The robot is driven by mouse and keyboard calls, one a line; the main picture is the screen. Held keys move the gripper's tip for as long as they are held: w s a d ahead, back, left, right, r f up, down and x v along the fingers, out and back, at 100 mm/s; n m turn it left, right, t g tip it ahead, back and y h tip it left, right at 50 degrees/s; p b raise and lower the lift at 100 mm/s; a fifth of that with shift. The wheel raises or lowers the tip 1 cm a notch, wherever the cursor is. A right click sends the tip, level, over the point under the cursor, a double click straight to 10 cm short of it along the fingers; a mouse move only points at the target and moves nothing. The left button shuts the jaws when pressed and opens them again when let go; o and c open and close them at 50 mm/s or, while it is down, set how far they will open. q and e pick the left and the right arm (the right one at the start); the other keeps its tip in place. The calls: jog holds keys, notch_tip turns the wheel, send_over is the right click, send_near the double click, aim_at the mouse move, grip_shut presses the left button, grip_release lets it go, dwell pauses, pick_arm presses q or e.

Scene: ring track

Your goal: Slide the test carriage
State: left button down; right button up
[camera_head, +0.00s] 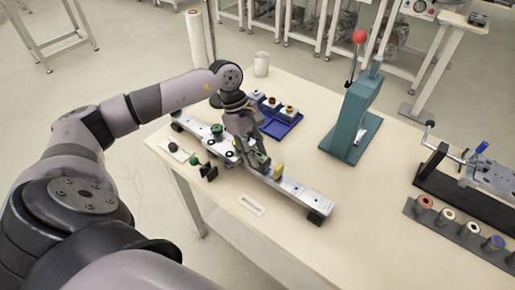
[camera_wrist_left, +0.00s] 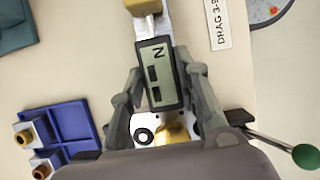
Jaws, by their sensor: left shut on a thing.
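The test carriage, a grey-green block with a display marked N, sits on the silver track (camera_head: 295,191). The carriage (camera_wrist_left: 158,75) shows best in the left wrist view, between my fingers. My left gripper (camera_head: 256,158) comes down over the middle of the track and hides most of the carriage in the head view. In the left wrist view my left gripper (camera_wrist_left: 155,95) is shut on the carriage, one finger along each side. A yellow block (camera_head: 278,170) stands on the track just right of the gripper; it also shows at the top of the left wrist view (camera_wrist_left: 142,6). My right gripper is out of view.
A blue tray (camera_head: 284,130) with small blocks lies behind the track. A teal lever press (camera_head: 347,125) stands to the right. A green-knobbed lever (camera_wrist_left: 304,156) is beside the track. A label (camera_head: 251,204) lies in front. A clamp fixture (camera_head: 485,178) stands far right.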

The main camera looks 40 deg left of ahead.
pick_arm(q)
jog(key=c, duration=1.2)
grip_release()
jog(key=shift+a+r, duration=0.1)
jog(key=shift+r, duration=0.2)
jog(key=v, duration=1.1)
jog(key=shift+r, duration=0.25)
jog(key=shift+f, duration=0.1)
